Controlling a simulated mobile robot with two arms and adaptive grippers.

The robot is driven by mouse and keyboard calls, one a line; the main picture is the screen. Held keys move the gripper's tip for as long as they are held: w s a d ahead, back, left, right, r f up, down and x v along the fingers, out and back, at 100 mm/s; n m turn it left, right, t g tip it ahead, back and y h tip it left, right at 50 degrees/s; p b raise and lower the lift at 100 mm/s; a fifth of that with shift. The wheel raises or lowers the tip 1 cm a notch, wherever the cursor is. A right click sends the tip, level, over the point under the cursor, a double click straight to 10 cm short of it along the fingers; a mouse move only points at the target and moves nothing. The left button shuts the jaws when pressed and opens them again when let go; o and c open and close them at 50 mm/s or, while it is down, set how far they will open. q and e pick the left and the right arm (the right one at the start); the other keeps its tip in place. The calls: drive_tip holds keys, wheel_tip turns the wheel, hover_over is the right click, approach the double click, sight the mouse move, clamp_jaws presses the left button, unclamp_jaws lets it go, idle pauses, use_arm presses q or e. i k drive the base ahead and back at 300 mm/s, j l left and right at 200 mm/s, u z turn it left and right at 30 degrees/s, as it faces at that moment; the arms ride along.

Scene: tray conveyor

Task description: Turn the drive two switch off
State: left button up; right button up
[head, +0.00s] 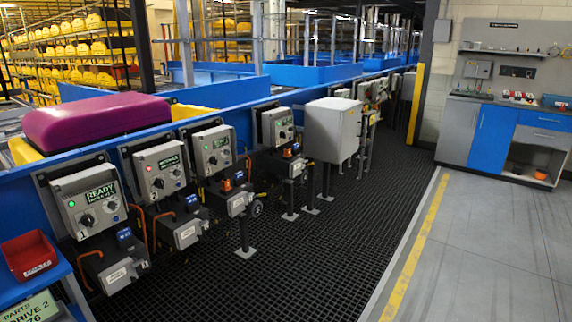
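A row of grey control boxes stands along the blue conveyor. The nearest box (90,203) has a lit display reading READY, a dark rotary knob (88,220) and a 1 near its lower left corner. The second box (160,170) has a red light, a green-lettered display too small to read and a dark knob (158,183). A third box (214,150) also has a display and a knob. I cannot tell the knobs' exact positions or read a drive-two label on any box. Neither of my grippers is in view.
A purple lid-like block (95,122) lies on a yellow tray behind the boxes. Black grating (300,250) and grey floor (480,260) are clear. A workbench (500,130) stands right.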

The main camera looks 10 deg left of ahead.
sight(158, 184)
drive_tip(key=i+l, duration=0.1)
drive_tip(key=i, duration=0.5)
drive_tip(key=i+l+u, duration=0.1)
drive_tip(key=i, duration=0.5)
drive_tip(key=i+l+u, duration=0.1)
drive_tip(key=i, duration=0.5)
